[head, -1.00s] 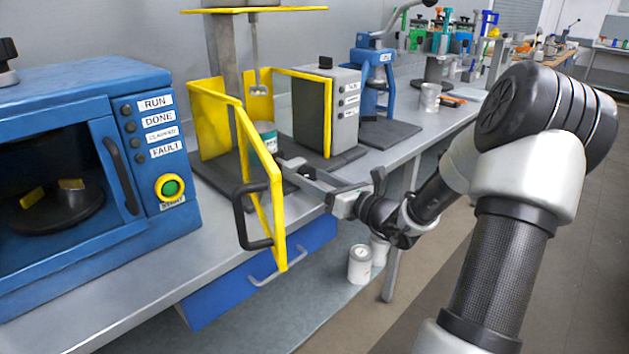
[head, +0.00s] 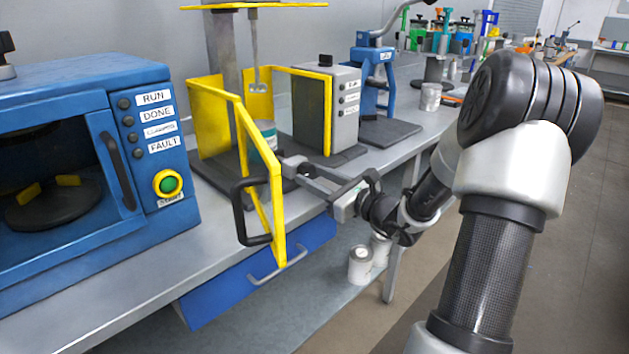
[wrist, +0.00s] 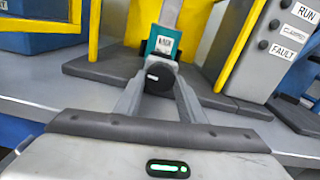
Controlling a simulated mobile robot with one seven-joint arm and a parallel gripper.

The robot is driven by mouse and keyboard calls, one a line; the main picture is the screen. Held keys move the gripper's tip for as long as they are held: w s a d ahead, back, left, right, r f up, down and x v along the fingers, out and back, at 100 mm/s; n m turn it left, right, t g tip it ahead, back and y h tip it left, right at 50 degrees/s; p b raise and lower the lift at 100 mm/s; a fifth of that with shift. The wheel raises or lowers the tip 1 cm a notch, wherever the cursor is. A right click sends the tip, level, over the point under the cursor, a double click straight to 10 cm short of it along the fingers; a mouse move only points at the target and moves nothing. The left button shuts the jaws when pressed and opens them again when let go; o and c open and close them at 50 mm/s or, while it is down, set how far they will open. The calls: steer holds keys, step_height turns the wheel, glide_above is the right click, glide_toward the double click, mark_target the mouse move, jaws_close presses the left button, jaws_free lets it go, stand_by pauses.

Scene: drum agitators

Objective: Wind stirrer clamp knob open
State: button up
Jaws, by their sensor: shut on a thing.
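A round black knob with a small white mark, the clamp knob (wrist: 158,79), sits in front of the can. My gripper (wrist: 158,88) is shut on this knob, one finger on each side. In the head view my gripper (head: 290,166) reaches in from the right, beside the guard; the knob cannot be made out there.
A blue machine (head: 80,160) with labelled buttons stands left. A grey control box (head: 326,105) and a blue press (head: 376,75) stand right of the stirrer. The guard's black handle (head: 243,212) juts past the bench edge, close to my arm.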

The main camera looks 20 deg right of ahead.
steer(key=n, duration=0.5)
steer(key=shift+d, duration=0.1)
stand_by(0.4)
steer(key=o, duration=1)
steer(key=shift+o, duration=0.2)
steer(key=v, duration=1.7)
steer(key=shift+s, duration=0.2)
steer(key=shift+r, duration=0.1)
